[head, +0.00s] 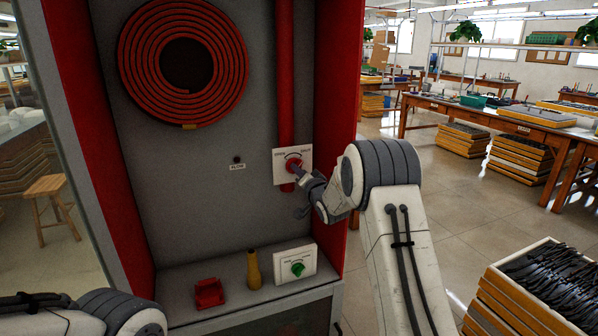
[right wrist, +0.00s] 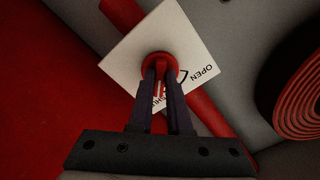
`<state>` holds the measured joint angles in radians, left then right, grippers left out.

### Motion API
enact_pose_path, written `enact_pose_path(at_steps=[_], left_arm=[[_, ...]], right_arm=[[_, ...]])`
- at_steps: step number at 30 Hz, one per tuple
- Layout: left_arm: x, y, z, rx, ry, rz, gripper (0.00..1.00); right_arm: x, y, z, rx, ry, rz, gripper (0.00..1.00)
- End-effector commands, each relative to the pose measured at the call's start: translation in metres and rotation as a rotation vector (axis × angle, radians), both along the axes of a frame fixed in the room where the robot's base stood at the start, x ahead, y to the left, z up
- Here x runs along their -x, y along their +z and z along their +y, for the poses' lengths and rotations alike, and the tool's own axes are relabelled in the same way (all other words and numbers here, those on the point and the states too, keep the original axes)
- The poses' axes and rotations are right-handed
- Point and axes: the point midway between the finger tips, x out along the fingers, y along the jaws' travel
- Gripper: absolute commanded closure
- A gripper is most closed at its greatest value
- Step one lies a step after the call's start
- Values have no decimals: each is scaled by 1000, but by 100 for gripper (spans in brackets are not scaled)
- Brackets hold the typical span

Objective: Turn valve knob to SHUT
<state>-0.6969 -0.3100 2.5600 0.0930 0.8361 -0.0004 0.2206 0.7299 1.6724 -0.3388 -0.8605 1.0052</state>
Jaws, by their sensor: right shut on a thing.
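The red valve knob (head: 292,164) sits on a white plate (head: 279,180) fixed over a red pipe on the cabinet's back wall. My right gripper (head: 298,172) reaches it from the right. In the right wrist view, the gripper (right wrist: 161,75) is shut on the bar of the red knob (right wrist: 157,60). The white plate (right wrist: 140,50) there reads OPEN at the right, and the SHUT lettering is partly hidden behind the fingers. The knob's exact pointing is hard to tell. My left arm shows at bottom left, but its gripper is not in view.
A coiled red hose (head: 130,62) hangs upper left. On the cabinet ledge stand a red object (head: 209,293), a yellow nozzle-like piece (head: 253,270) and a white box with a green knob (head: 297,269). The cabinet's red side wall (head: 336,100) is close by my right arm.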

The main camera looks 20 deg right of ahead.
Motion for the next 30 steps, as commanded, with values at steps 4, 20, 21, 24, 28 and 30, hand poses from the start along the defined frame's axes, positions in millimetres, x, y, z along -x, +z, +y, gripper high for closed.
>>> enact_pose_path(at_steps=[4, 20, 21, 24, 28, 30], left_arm=[[0, 0, 0, 0, 0, 0, 50], [0, 0, 0, 0, 0, 0, 50], [0, 0, 0, 0, 0, 0, 50], [0, 0, 0, 0, 0, 0, 50], [0, 0, 0, 0, 0, 0, 50], [0, -1, 0, 0, 0, 0, 50]], right_arm=[[0, 0, 0, -18, -1, 1, 100], [0, 0, 0, -22, -1, 1, 54], [0, -1, 0, -22, -1, 1, 54], [0, 0, 0, -22, -1, 1, 54], [1, 0, 0, -21, 0, 1, 54], [3, -1, 0, -21, 0, 2, 54]])
